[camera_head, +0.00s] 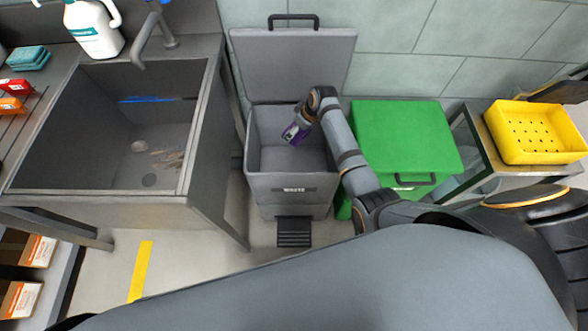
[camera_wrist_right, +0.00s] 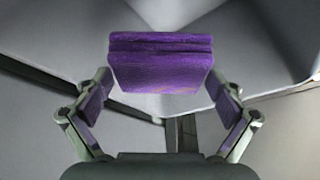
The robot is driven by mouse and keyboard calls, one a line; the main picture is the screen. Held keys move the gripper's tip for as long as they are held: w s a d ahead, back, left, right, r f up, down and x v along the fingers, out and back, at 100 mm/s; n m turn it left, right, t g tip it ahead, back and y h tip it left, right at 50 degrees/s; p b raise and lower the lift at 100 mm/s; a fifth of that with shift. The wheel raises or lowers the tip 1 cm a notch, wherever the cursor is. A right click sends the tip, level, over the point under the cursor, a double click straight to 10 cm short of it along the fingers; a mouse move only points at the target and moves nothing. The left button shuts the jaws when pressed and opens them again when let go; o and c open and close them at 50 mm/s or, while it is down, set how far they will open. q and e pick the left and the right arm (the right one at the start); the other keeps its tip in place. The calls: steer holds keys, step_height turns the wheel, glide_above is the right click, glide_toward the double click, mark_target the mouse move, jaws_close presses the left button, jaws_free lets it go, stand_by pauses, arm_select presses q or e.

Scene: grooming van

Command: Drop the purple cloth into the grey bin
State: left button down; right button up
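The purple cloth (camera_wrist_right: 160,62) is a folded, thick block between the fingertips of my right gripper (camera_wrist_right: 160,82), which bear on its two sides in the wrist view. The bin's lid (camera_head: 291,62) stands raised at the back. My left gripper is not in view.
A green lidded bin (camera_head: 404,138) stands right of the grey bin, beside my right forearm. A sink (camera_head: 120,135) is on the left. A yellow perforated tray (camera_head: 533,130) sits on a stand at the right. A black pedal (camera_head: 293,232) is at the bin's foot.

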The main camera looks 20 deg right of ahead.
steer(key=shift+d+r, duration=0.1)
steer(key=shift+r, duration=0.1)
steer(key=v, duration=1.1)
steer(key=shift+r, duration=0.3)
steer(key=shift+s, duration=0.1)
